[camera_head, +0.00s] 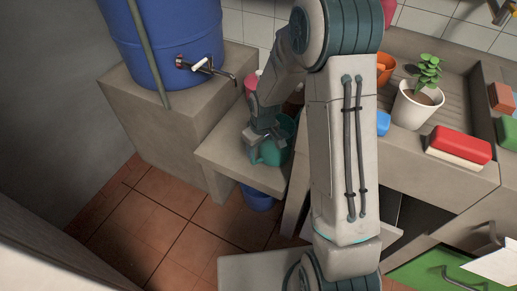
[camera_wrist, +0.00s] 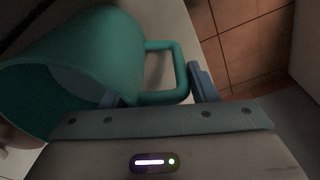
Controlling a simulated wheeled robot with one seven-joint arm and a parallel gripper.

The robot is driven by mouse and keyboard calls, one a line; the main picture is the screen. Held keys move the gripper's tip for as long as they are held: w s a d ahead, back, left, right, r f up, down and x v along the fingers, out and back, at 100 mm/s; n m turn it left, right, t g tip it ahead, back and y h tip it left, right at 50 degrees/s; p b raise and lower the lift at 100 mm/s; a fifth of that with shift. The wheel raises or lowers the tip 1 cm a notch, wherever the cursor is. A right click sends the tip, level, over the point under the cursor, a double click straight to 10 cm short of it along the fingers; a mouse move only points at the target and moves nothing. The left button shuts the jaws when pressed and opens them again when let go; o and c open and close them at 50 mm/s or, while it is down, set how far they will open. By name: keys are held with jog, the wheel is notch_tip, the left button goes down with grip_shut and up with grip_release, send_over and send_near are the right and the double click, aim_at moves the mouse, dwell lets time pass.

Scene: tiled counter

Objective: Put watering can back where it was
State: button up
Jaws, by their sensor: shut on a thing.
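The teal watering can (camera_head: 270,152) is at the low concrete shelf (camera_head: 222,152), between the blue barrel's stand and the sink counter. My gripper (camera_head: 264,127) reaches down to it from above. In the wrist view the can (camera_wrist: 95,55) fills the upper left, with its open mouth facing the lower left. Its squared handle (camera_wrist: 170,70) lies between the fingers of my gripper (camera_wrist: 160,88), which is shut on it. I cannot tell whether the can's base touches the shelf. My arm hides part of the can's right side in the head view.
A blue barrel (camera_head: 165,35) with a tap stands on a concrete block (camera_head: 185,100) at left. A pink item (camera_head: 251,82) stands behind the gripper. A blue bucket (camera_head: 257,198) is below the shelf. A potted plant (camera_head: 414,105) and red-and-white sponge (camera_head: 460,145) sit on the right counter.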

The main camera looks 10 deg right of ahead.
jog(key=shift+w+f, duration=0.1)
jog(key=shift+f, duration=0.25)
jog(key=shift+f, duration=0.15)
jog(key=o, duration=1.5)
jog(key=shift+c, duration=0.2)
notch_tip(320, 180, up, 12)
jog(key=s+p, duration=0.1)
jog(key=p, duration=0.1)
jog(key=shift+s+d+p, duration=0.2)
jog(key=shift+d+p, duration=0.2)
